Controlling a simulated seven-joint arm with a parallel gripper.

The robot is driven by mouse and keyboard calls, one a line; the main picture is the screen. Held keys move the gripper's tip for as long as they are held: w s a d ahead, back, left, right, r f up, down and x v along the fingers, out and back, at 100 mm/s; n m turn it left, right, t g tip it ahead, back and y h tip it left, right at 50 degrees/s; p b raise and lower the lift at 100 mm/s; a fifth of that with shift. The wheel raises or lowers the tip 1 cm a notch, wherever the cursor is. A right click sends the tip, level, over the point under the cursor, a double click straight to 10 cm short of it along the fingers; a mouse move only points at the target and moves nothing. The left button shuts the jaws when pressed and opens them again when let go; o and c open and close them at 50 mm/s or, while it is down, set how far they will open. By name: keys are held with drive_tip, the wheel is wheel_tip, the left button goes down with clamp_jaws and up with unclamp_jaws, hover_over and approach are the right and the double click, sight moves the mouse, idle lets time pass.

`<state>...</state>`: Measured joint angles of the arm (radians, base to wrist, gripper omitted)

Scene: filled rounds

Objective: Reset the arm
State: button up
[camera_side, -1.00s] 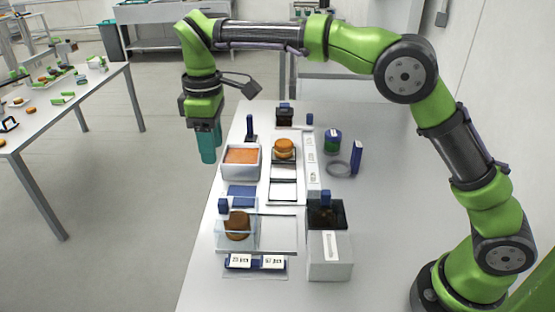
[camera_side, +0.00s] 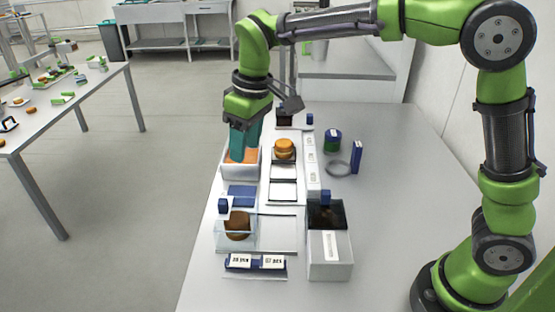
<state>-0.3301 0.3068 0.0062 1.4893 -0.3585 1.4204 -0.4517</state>
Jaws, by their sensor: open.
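My gripper (camera_side: 243,152) has green links and teal fingers that point down. In this view it stands in front of the white tub (camera_side: 240,175) with orange contents at the left of the table. The fingertips overlap the orange contents; I cannot tell whether they touch them. I see nothing held in the fingers. The gap between the fingers is hard to see from this side.
A stacked round item (camera_side: 284,148) sits on a dark pad right of the tub. A clear box (camera_side: 236,230) holds a brown round. A grey bin (camera_side: 330,258), a green jar (camera_side: 333,140) and a blue block (camera_side: 356,157) stand to the right.

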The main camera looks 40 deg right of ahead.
drive_tip(key=s+d+m+t, duration=0.3)
drive_tip(key=s+d, duration=0.3)
drive_tip(key=s, duration=0.3)
drive_tip(key=s+d+r+m+t+y, duration=0.1)
drive_tip(key=s+d+m, duration=0.4)
drive_tip(key=s, duration=0.5)
drive_tip(key=shift+s+d+t, duration=0.15)
drive_tip(key=shift+d+t, duration=0.7)
drive_tip(key=shift+t, duration=0.05)
drive_tip(key=shift+r, duration=0.1)
